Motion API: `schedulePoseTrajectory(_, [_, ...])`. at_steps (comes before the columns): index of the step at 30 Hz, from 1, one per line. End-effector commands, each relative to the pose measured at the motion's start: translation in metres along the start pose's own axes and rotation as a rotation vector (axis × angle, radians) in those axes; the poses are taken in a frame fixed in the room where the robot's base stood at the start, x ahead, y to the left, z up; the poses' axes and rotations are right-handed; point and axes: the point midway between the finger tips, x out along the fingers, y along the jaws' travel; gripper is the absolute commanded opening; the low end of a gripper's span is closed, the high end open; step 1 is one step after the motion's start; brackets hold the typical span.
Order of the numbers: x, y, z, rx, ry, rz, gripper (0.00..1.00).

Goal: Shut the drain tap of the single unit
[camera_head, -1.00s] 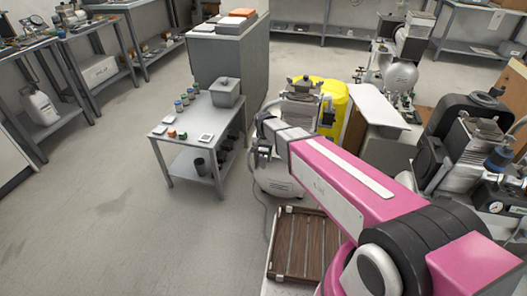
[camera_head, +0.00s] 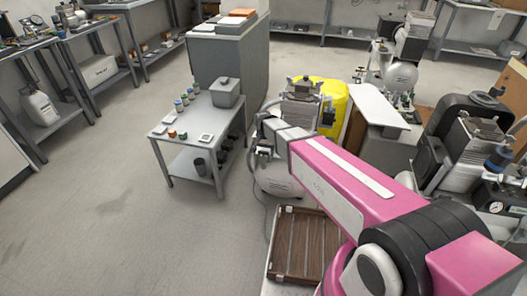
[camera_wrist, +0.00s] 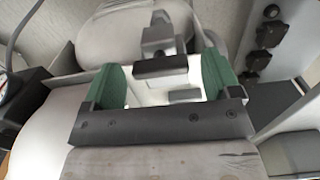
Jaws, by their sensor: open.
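A compressor (camera_head: 302,100) stands in the middle of the head view, with a motor block on top and a pale rounded tank (camera_head: 276,178) below, partly behind my arm. I take it for the single unit but cannot be sure. My gripper (camera_head: 262,152) is at the left side of this compressor. In the wrist view my gripper (camera_wrist: 160,84) is open, its two green pads apart. A grey metal fitting (camera_wrist: 158,45) with a dark lower edge shows just beyond and between the pads. I cannot tell whether it is the drain tap or whether anything touches it.
A low grey table (camera_head: 185,130) with small jars and a grey bin stands to the left. A slatted brown tray (camera_head: 303,245) lies in front. Another compressor (camera_head: 470,145) is close on the right. The floor at left is clear.

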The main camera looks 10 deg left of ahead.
Motion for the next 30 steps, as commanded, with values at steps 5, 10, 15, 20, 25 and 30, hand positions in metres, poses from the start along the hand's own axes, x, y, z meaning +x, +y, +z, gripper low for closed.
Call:
schedulePoseTrajectory(5, [-0.018,0.0,0.0,0.0,0.002,-0.001,0.83])
schedulePoseTrajectory(10, [-0.048,0.0,0.001,0.0,0.002,-0.002,0.83])
schedulePoseTrajectory(15, [-0.077,0.0,0.001,0.0,0.002,-0.001,0.83])
schedulePoseTrajectory(20, [-0.096,0.0,0.0,0.0,0.001,-0.001,0.83])
schedulePoseTrajectory(25, [-0.105,0.0,0.0,0.0,0.0,0.0,0.83])
schedulePoseTrajectory(30, [-0.107,0.0,0.0,0.0,0.0,0.0,0.83])
